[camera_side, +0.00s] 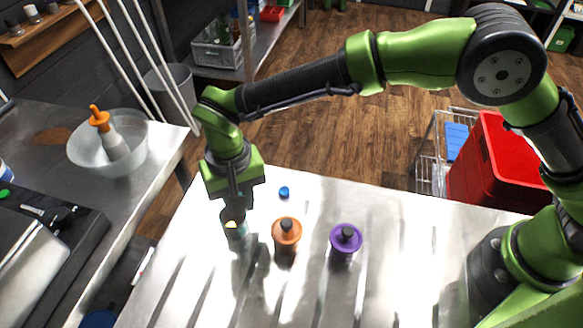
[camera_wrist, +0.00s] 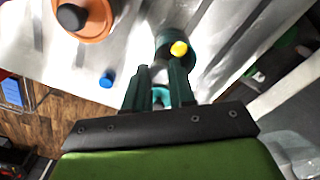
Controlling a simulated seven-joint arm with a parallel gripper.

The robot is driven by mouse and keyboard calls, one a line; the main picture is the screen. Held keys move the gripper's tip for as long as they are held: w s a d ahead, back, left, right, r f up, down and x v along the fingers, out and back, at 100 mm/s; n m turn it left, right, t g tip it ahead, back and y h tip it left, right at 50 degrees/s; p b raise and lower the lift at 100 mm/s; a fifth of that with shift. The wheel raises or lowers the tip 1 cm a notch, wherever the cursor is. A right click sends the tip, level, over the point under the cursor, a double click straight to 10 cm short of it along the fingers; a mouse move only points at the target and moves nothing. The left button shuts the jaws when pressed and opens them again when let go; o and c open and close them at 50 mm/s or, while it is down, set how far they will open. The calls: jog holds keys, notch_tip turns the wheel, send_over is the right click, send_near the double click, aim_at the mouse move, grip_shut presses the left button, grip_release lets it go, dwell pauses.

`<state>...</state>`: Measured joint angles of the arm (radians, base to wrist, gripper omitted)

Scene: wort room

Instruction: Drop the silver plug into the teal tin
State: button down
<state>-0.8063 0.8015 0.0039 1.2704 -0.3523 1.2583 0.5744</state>
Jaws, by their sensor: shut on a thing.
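The teal tin (camera_side: 240,231) stands on the steel table at the left, directly under my gripper (camera_side: 234,210). In the wrist view the teal tin (camera_wrist: 166,43) is just beyond the fingertips, with a round yellow piece (camera_wrist: 179,48) at it. My gripper also shows in the wrist view (camera_wrist: 160,72), pointing at the tin. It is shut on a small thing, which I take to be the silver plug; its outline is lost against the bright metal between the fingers. I cannot tell whether the plug is inside the tin's rim.
An orange tin (camera_side: 286,236) with a dark knob stands just right of the teal tin, and a purple one (camera_side: 346,240) further right. A small blue piece (camera_side: 284,192) lies behind them. The table's right part is clear. A bowl (camera_side: 88,154) stands on the left counter.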

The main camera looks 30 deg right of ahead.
jog(key=c, duration=0.9)
grip_release()
jog(key=shift+o, duration=0.2)
notch_tip(320, 180, up, 17)
jog(key=shift+w, duration=0.1)
jog(key=s+d+m+t, duration=0.1)
jog(key=s+d, duration=0.3)
jog(key=d, duration=0.7)
jog(key=s+d+r+m+t+y, duration=0.1)
jog(key=s+d+t, duration=0.2)
jog(key=d, duration=0.9)
jog(key=s+d+t+y, duration=0.1)
jog(key=s+d+t, duration=0.2)
jog(key=d, duration=0.9)
jog(key=s, duration=0.3)
jog(key=shift+r+m, duration=0.4)
